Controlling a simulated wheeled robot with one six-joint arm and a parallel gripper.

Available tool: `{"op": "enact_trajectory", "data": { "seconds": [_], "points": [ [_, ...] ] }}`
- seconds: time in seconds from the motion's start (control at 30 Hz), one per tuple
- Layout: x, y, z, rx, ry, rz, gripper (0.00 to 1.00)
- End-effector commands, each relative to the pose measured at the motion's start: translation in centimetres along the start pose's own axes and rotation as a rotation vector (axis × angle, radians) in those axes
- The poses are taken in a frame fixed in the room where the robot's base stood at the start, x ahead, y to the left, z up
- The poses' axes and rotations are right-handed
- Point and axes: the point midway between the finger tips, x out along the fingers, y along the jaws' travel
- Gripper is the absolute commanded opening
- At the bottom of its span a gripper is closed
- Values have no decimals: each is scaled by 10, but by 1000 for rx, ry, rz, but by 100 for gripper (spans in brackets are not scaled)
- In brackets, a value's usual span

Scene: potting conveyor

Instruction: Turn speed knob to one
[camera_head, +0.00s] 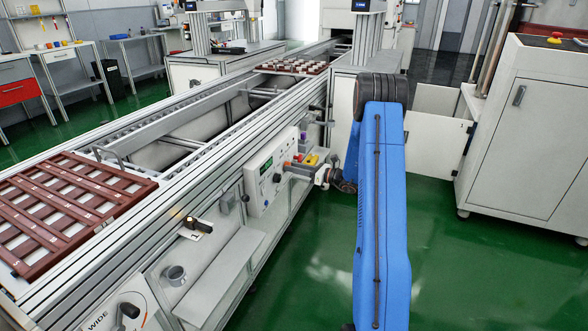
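A white control box (256,190) is fixed to the side of the conveyor, with a small green display (266,168) on its face. A dark knob (277,178) shows on the box beside my gripper, and smaller dark controls sit low on its face. No labels are readable, so I cannot tell which one is the speed knob or where it points. My gripper (291,168) is at the right part of the box, reaching in from the right. Its fingers are small and partly merge with the box; whether they touch a knob is unclear.
The conveyor (190,175) runs from lower left to the back, carrying a brown slotted tray (60,215) and a farther tray of pots (292,66). A lower panel marked "WIDE" (118,312) has its own dark knob. A white cabinet (525,130) stands right; green floor between is clear.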

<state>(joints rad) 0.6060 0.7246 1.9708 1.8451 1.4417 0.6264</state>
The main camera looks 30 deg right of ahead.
Motion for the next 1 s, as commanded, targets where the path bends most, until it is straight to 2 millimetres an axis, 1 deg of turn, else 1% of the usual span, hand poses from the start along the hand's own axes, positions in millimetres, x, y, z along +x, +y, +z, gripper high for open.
{"op": "enact_trajectory", "data": {
  "seconds": [0.27,0.47,0.67,1.0],
  "points": [
    [0,0,0,-10,0,0,7],
    [0,0,0,-72,0,0,7],
    [0,0,0,-207,0,0,7],
    [0,0,0,-497,0,0,7]
  ]
}}
